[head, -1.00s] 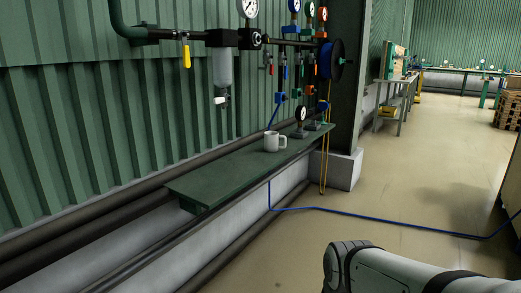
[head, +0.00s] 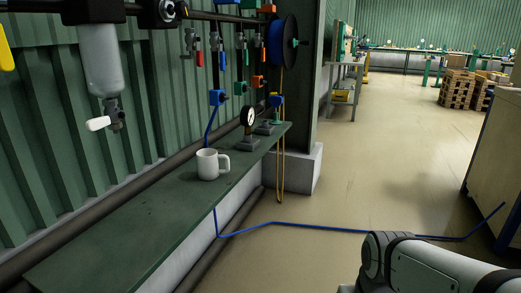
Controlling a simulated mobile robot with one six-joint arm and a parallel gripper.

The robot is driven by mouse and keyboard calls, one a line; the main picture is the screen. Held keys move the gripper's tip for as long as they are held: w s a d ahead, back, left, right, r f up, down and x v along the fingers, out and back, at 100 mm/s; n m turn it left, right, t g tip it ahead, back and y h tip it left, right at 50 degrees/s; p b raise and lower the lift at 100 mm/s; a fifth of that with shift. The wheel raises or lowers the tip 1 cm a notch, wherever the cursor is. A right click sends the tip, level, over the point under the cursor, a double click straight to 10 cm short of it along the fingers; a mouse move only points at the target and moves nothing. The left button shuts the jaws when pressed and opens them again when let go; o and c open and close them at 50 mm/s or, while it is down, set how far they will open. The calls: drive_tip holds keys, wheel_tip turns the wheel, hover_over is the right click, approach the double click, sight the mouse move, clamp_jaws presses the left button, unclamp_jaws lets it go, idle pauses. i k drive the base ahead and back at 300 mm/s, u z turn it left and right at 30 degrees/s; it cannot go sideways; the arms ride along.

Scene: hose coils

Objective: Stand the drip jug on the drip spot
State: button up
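A white jug with a handle on its right, like a mug (head: 207,165), stands upright on the green wall shelf (head: 120,222). I take it for the drip jug. A filter bowl with a drain valve (head: 103,75) hangs from the pipe on the wall, left of the jug and above the shelf. I cannot make out a marked drip spot on the shelf. My arm shows at the bottom right, over the floor and well apart from the shelf. My gripper is outside the picture.
A pressure gauge on a stand (head: 248,128) is on the shelf behind the jug. A blue hose (head: 320,228) runs from the shelf across the floor. A concrete block (head: 303,170) stands at the shelf's far end. A cabinet (head: 497,150) is at right. Pallets (head: 458,90) stand far back.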

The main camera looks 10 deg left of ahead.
sight(145, 220)
drive_tip(key=u, duration=0.15)
drive_tip(key=i, duration=1)
drive_tip(key=u, duration=0.5)
drive_tip(key=k, duration=0.75)
drive_tip(key=u, duration=0.15)
drive_tip(key=i, duration=0.75)
drive_tip(key=z, duration=0.1)
